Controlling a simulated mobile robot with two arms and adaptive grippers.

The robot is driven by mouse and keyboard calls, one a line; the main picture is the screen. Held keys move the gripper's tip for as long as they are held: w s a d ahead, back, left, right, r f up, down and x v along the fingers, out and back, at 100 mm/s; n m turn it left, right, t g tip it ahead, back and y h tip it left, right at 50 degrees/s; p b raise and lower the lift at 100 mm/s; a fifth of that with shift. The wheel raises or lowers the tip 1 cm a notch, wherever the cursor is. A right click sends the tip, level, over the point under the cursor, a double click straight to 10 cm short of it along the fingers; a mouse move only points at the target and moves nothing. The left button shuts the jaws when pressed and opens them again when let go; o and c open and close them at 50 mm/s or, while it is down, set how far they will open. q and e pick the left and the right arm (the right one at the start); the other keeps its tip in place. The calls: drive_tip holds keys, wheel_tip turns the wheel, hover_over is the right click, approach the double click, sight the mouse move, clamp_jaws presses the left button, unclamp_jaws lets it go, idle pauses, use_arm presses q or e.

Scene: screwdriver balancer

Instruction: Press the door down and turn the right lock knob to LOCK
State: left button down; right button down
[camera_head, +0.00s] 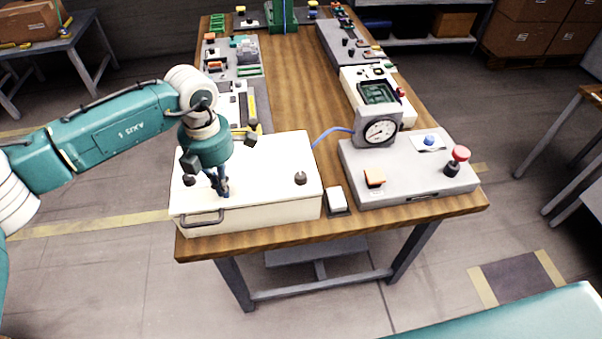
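A cream-white box (265,175) stands at the near left of the wooden table. Its flat top, which looks like the door, lies level; I cannot tell whether a small gap is left under it. A grey handle (203,219) is on the front face. The right lock knob (300,178) is a small dark knob on the right part of the top. A dark knob (190,180) shows on the left part. My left gripper (222,190) points down over the left-middle of the top, fingers close together and empty. Contact with the top is unclear. My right gripper is out of view.
A grey console (410,185) with a dial gauge (380,131), an orange button (374,177) and a red knob (460,154) stands right of the box. A small white switch (337,199) sits between them. A blue hose (333,133) runs behind. Several devices line the table further back.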

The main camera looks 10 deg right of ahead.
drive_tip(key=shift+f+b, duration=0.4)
drive_tip(key=shift+b, duration=0.05)
idle(0.5)
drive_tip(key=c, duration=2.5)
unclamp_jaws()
